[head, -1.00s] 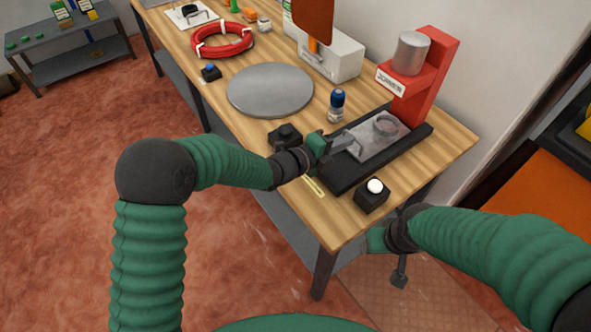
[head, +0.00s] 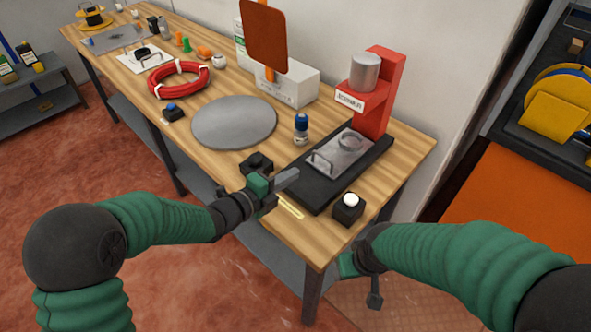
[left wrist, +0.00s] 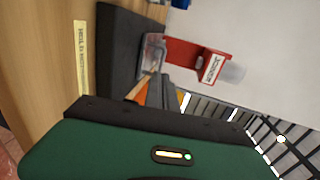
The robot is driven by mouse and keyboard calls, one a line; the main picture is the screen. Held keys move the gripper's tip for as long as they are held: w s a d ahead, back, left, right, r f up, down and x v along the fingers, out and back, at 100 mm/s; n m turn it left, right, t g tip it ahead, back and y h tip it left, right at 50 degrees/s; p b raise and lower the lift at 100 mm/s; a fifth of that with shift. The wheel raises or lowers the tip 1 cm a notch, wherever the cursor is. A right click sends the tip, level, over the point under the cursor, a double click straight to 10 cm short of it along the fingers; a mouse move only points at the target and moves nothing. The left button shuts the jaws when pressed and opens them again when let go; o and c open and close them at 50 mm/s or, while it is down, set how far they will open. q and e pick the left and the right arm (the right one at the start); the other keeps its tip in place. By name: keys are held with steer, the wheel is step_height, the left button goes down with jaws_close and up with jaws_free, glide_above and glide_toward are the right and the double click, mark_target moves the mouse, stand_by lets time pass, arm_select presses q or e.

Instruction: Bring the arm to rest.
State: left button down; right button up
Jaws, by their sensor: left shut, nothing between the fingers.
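My left gripper (head: 290,180) is shut and empty. It is above the near edge of the wooden bench, just left of the black base of the red dispenser stand. Its fingers (left wrist: 158,92) also show in the left wrist view, pointing toward the stand. A clear plate (head: 345,155) with a handle lies on the black base (head: 315,195), apart from the fingers in the head view. The red stand (head: 378,95) holds a grey cylinder (head: 364,72). My right gripper (head: 373,292) hangs low past the bench's near right corner; its jaw opening is unclear.
On the wooden bench (head: 225,165), a black box with a white button (head: 348,208) and a dark block (head: 256,163) stand close to my left gripper.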

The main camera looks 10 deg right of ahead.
arm_select(q)
steer(key=s+a+r+n+y+p, duration=0.1)
steer(key=s+a+n+y+p, duration=0.35)
steer(key=a+n, duration=0.5)
steer(key=s+a+r+n+y+p, duration=0.3)
steer(key=a+n+y, duration=0.35)
steer(key=a, duration=0.55)
steer(key=s+a+n+g+y+p, duration=0.1)
steer(key=s+a+n+g+p, duration=0.1)
steer(key=s+n, duration=0.4)
steer(key=s+a+f+n+g+p, duration=0.1)
steer(key=s+a+n+g, duration=0.3)
steer(key=s, duration=0.6)
steer(key=n+p, duration=0.1)
steer(key=n, duration=0.1)
steer(key=shift+a+f+n+g+y+p, duration=0.25)
steer(key=shift+n+g+y+p, duration=0.05)
steer(key=shift+y, duration=0.1)
arm_select(e)
steer(key=w+v, duration=0.2)
steer(key=v, duration=1)
steer(key=shift+w+d+r, duration=0.15)
steer(key=shift+w+r, duration=0.05)
steer(key=shift+r, duration=0.1)
arm_select(q)
steer(key=shift+s+d+r, duration=0.1)
steer(key=shift+d, duration=0.15)
arm_select(e)
steer(key=shift+d, duration=0.25)
